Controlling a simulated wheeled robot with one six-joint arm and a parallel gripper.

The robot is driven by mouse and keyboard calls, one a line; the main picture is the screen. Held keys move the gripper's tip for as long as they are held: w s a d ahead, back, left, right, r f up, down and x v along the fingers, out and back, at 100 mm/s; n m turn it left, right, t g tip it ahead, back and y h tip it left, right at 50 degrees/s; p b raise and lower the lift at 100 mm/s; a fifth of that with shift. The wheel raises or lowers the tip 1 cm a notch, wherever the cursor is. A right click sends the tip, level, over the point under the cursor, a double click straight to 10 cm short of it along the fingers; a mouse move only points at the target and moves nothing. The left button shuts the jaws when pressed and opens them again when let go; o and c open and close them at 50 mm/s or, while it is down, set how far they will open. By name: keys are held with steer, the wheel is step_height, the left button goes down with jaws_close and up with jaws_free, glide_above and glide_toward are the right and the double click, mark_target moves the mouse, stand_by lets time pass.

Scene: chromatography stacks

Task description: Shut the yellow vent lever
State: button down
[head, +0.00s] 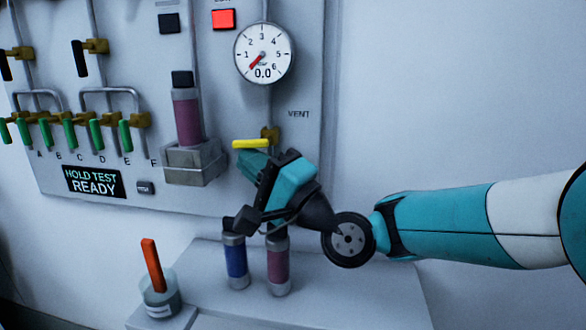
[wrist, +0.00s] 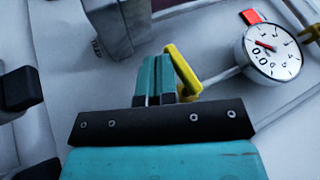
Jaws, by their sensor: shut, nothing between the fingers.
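The yellow vent lever (head: 250,143) lies level on its brass valve (head: 270,134), below the gauge and left of the VENT label. Its handle points left from the valve. In the wrist view the yellow lever (wrist: 183,70) stands just right of the fingertips. My gripper (head: 250,163) is just below the lever in the head view. Its teal fingers (wrist: 155,68) are together in the wrist view, with nothing between them. I cannot tell whether they touch the lever.
A round gauge (head: 263,53) above reads 0.0. A red square (head: 223,19) is lit. A pink column (head: 186,118) stands in a grey block left of the lever. Two capped cartridges, one blue (head: 236,262) and one pink (head: 278,268), stand on the ledge below. The wall at right is clear.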

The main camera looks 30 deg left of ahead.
steer(key=b+v, duration=1.6)
steer(key=v, duration=0.1)
steer(key=shift+d+b, duration=0.2)
steer(key=shift+b, duration=0.15)
